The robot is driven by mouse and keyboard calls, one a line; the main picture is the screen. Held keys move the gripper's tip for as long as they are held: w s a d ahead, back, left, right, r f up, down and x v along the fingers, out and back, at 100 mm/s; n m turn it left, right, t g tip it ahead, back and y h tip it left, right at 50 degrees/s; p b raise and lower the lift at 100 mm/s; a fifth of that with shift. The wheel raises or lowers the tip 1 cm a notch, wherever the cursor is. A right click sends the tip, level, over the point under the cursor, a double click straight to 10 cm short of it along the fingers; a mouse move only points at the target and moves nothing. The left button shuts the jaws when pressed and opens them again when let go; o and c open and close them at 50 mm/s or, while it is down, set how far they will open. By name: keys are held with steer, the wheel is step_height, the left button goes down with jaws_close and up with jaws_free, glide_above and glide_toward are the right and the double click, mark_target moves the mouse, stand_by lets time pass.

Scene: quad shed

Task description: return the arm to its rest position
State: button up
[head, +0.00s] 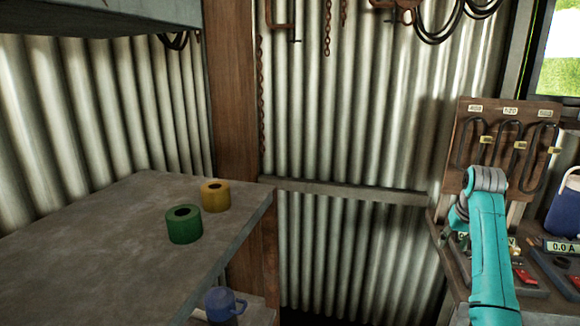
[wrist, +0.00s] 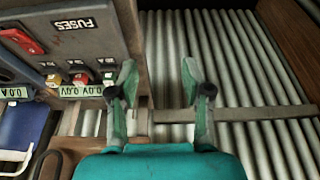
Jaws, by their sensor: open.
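My gripper (wrist: 158,78) shows in the wrist view with its two green fingers spread apart. Nothing is between them; ribbed metal wall and a grey rail show behind the gap. In the head view my turquoise arm (head: 490,245) rises at the right, in front of the workbench and below the wooden hook board. Its grey joint is at the top. My gripper cannot be made out clearly in the head view.
A grey shelf (head: 95,235) at left holds a green roll (head: 184,225) and a yellow roll (head: 215,196). A blue mug (head: 222,303) stands lower. A fuse panel (wrist: 90,22) is left of my gripper in the wrist view. A blue cooler (head: 566,212) stands at far right.

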steer(key=s+a+f+t, duration=0.1)
steer(key=s+a+f, duration=0.25)
steer(key=f, duration=0.85)
steer(key=s+a+f+t, duration=0.15)
steer(key=a+f, duration=0.25)
steer(key=f, duration=0.8)
steer(key=s+a+f+n+t, duration=0.1)
steer(key=s+a+f, duration=0.4)
steer(key=s+f, duration=0.3)
steer(key=s+a+f+t, duration=0.2)
steer(key=s+a+f, duration=0.4)
steer(key=s, duration=0.4)
steer(key=s+a+r+n+t, duration=0.1)
steer(key=s+a, duration=0.2)
steer(key=s, duration=0.8)
steer(key=s+a+t, duration=0.2)
steer(key=s, duration=0.9)
steer(key=s+a+r+n+t+y, duration=0.1)
steer(key=s+a+r+t, duration=0.1)
steer(key=s+r, duration=1.7)
steer(key=shift+s+a+r+t, duration=0.2)
steer(key=shift+a+r+t, duration=0.25)
steer(key=shift+a, duration=0.3)
